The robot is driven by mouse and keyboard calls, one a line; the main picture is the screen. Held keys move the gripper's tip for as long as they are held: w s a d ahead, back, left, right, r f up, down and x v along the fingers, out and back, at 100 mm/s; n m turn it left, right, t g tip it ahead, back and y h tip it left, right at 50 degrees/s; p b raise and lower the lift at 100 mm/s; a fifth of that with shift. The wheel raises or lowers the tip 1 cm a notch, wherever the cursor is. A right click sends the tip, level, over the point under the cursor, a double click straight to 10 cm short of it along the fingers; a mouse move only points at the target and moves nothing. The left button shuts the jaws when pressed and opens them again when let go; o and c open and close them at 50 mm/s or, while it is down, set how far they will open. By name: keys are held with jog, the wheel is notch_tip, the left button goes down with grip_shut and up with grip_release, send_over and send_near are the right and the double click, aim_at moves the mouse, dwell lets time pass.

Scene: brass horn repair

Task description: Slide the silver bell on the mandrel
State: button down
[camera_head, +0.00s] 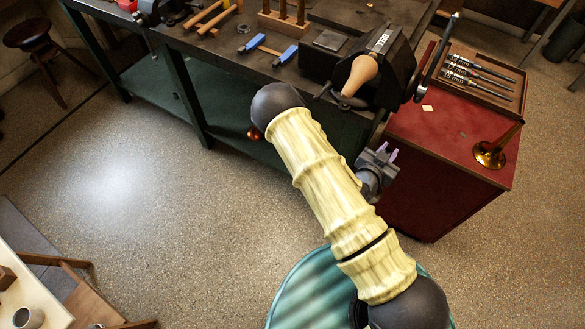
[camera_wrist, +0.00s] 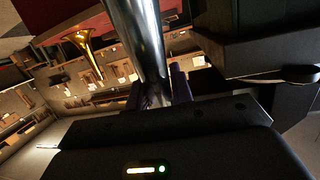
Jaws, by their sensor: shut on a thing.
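My gripper (camera_head: 388,156) is low in front of the bench, near the red cabinet's left side. In the wrist view its purple fingers (camera_wrist: 160,93) are shut on a shiny silver tapered tube, which looks like the silver bell (camera_wrist: 138,35). The tube runs up out of the frame, so its far end is hidden. I cannot make it out in the head view. A tan wooden cone (camera_head: 361,75) at the black vise (camera_head: 390,55) looks like the mandrel. It narrows toward the front, and the gripper is apart from it, lower and to its right.
The red cabinet (camera_head: 430,185) carries a brass bell (camera_head: 490,154) and a tray of tools (camera_head: 474,75). The vise's long handle (camera_head: 438,58) sticks up on its right. Blue-jawed tools (camera_head: 266,48) and mallets lie on the bench.

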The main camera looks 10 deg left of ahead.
jog(key=s+a+r+m+g+p, duration=0.2)
jog(key=s+r+m+g+p, duration=0.3)
jog(key=s+m+g, duration=0.4)
jog(key=s+a+r+m+g+p, duration=0.1)
jog(key=s+r+m+g+p, duration=0.35)
jog(key=m+g, duration=0.4)
jog(key=s+a+r+m+t+y+p, duration=0.1)
jog(key=s+a+r+m+p, duration=0.3)
jog(key=a+m, duration=0.4)
jog(key=s+a+r+m+t+y+p, duration=0.2)
jog(key=s+a+r+m+y+p, duration=0.2)
jog(key=a, duration=0.9)
jog(key=s+r+m+p, duration=0.1)
jog(key=s+r+m, duration=0.2)
jog(key=r+m, duration=0.1)
jog(key=shift+s+a+m, duration=0.15)
jog(key=shift+s+m, duration=0.1)
jog(key=shift+m, duration=0.1)
jog(key=shift+r, duration=0.25)
jog(key=shift+w+d+p, duration=0.3)
jog(key=shift+w+p, duration=0.05)
jog(key=shift+w, duration=0.4)
jog(key=shift+w+d+p, duration=0.3)
jog(key=shift+w+p, duration=0.1)
jog(key=shift+w, duration=0.3)
jog(key=shift+w+d+p, duration=0.3)
jog(key=shift+w+p, duration=0.05)
jog(key=shift+w, duration=0.4)
jog(key=shift+p, duration=0.3)
